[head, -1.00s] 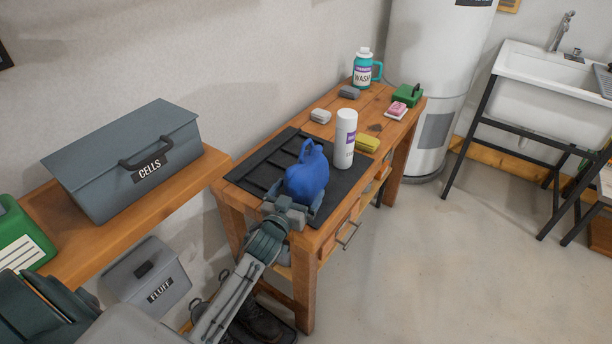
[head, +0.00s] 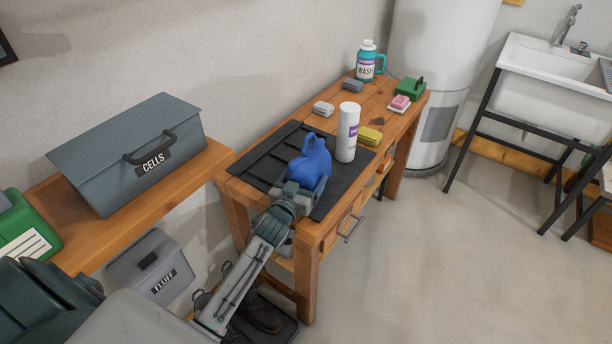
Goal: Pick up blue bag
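The blue bag (head: 309,163), a rounded lump with a looped top, stands on a black mat (head: 262,162) at the near end of the wooden workbench (head: 313,240). My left gripper (head: 306,186) is at the bag's near side, low over the mat. Its fingers look spread, with one showing to the right of the bag's lower part. The bag hides the fingertips, so I cannot see contact. My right gripper is not in view.
A white spray can (head: 348,132) stands just right of the bag. A yellow sponge (head: 369,136), grey blocks, a pink block, a green box (head: 410,89) and a teal WASH bottle (head: 366,64) are farther back. A CELLS toolbox (head: 130,150) is on the left shelf.

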